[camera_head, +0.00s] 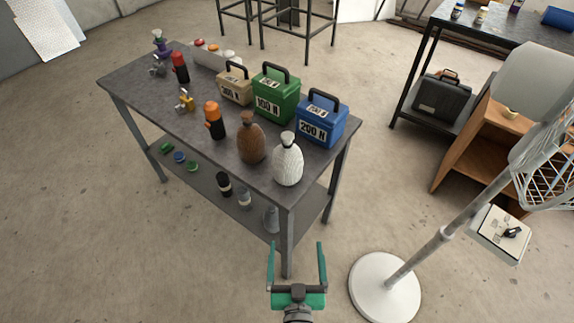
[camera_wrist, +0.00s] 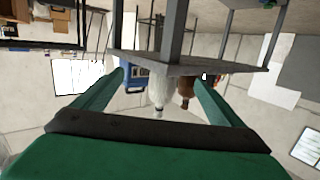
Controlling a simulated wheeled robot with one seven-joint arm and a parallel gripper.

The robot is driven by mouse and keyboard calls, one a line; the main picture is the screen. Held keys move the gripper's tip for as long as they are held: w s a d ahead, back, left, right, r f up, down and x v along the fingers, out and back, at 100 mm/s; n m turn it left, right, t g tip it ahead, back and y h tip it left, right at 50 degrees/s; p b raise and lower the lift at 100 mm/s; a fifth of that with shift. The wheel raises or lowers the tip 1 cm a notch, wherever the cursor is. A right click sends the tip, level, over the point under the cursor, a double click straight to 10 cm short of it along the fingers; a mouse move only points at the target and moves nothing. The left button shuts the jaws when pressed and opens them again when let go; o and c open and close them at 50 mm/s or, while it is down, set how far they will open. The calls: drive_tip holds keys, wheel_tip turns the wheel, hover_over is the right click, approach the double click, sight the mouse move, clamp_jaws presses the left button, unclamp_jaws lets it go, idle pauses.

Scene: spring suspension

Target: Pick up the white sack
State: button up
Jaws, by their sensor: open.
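The white sack (camera_head: 288,160) stands upright at the near right corner of the grey table (camera_head: 165,110). It has a narrow tied neck. A brown sack (camera_head: 251,142) stands close on its left. My gripper (camera_head: 297,248) is open and empty, in front of the table's near corner and apart from the sack. In the wrist view, which looks upside down, the white sack (camera_wrist: 160,88) shows between the two green fingers, some way off, with the brown sack (camera_wrist: 186,88) beside it.
A blue 200 N box (camera_head: 318,122) and a green 100 N box (camera_head: 275,98) stand behind the sacks. An orange-topped bottle (camera_head: 214,122) is left of them. A fan's round white base (camera_head: 384,287) stands on the floor right of my gripper.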

sight(287, 162)
drive_tip(key=w+r+y, duration=0.1)
drive_tip(key=w+r, duration=0.1)
drive_tip(key=w, duration=0.3)
drive_tip(key=w+r+n+t+y, duration=0.1)
drive_tip(key=w+r, duration=0.2)
drive_tip(key=w, duration=0.1)
drive_tip(key=w+r+n, duration=0.1)
drive_tip(key=w+r, duration=0.1)
drive_tip(key=w, duration=0.3)
drive_tip(key=shift+w+a+r+y, duration=0.3)
drive_tip(key=shift+a+r+y, duration=0.1)
drive_tip(key=shift+w+a+r, duration=0.1)
drive_tip(key=shift+w+a, duration=0.2)
drive_tip(key=shift+w, duration=1.5)
drive_tip(key=shift+w+a+f, duration=0.1)
drive_tip(key=shift+w+a, duration=0.15)
drive_tip(key=shift+w, duration=1.5)
drive_tip(key=shift+w+a+r, duration=0.1)
drive_tip(key=shift+w+a, duration=0.2)
drive_tip(key=shift+w, duration=1.5)
drive_tip(key=shift+r, duration=0.1)
drive_tip(key=c, duration=1.6)
drive_tip(key=shift+r, duration=0.1)
